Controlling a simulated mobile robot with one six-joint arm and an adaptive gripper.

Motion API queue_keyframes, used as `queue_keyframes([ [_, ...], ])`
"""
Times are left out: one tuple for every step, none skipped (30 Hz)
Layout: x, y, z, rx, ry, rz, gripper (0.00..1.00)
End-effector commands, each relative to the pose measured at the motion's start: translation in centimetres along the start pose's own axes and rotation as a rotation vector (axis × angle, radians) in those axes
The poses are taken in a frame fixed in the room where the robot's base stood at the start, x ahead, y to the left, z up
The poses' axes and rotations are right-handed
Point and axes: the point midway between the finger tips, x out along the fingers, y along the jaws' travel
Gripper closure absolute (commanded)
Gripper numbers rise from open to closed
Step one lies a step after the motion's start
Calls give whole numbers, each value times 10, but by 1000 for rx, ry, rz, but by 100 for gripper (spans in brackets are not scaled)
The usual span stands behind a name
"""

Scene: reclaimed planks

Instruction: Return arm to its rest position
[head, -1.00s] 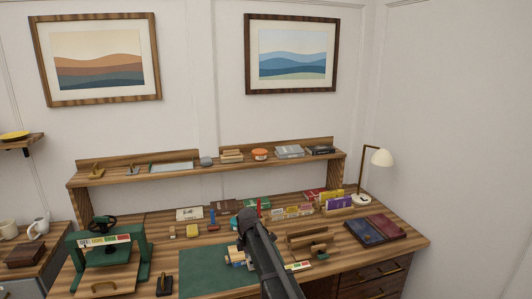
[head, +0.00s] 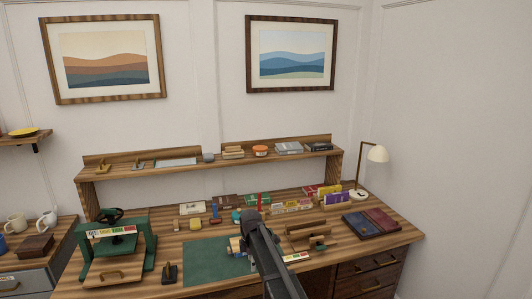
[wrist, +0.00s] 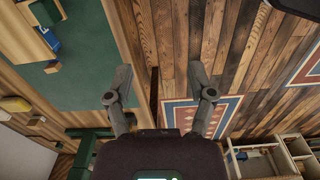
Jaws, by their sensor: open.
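My arm reaches up from the bottom middle of the head view, over the front of the wooden desk (head: 150,252). The end of my gripper (head: 250,218) shows there above the green mat (head: 205,262), and its fingers are hard to make out. In the wrist view my gripper (wrist: 162,85) is open, its two fingers well apart with nothing between them. Below it are the desk's front edge and the plank floor (wrist: 225,40). The green mat also shows in the wrist view (wrist: 85,60) at the left.
A green press (head: 115,245) stands at the desk's left. A lamp (head: 375,155) and dark books (head: 370,222) are at the right. A raised shelf (head: 210,163) runs along the back. A patterned rug (wrist: 208,115) lies on the floor.

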Motion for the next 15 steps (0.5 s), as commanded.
queue_keyframes([
  [0,-5,4,18,0,0,30],
  [0,-7,6,33,0,0,30],
  [0,-10,8,52,0,0,30],
  [0,-12,10,66,0,0,30],
  [0,-14,12,81,0,0,30],
  [1,-18,16,104,0,0,30],
  [1,-22,18,124,0,0,30],
  [1,-25,20,142,0,-1,30],
  [1,-29,24,169,0,-1,30],
  [1,-33,27,193,0,-1,30],
  [1,-36,30,215,0,-1,30],
  [1,-42,35,250,0,-1,30],
  [1,-46,38,278,-1,-1,30],
  [2,-51,42,305,-1,-1,30],
  [2,-58,47,348,-1,-1,30],
])
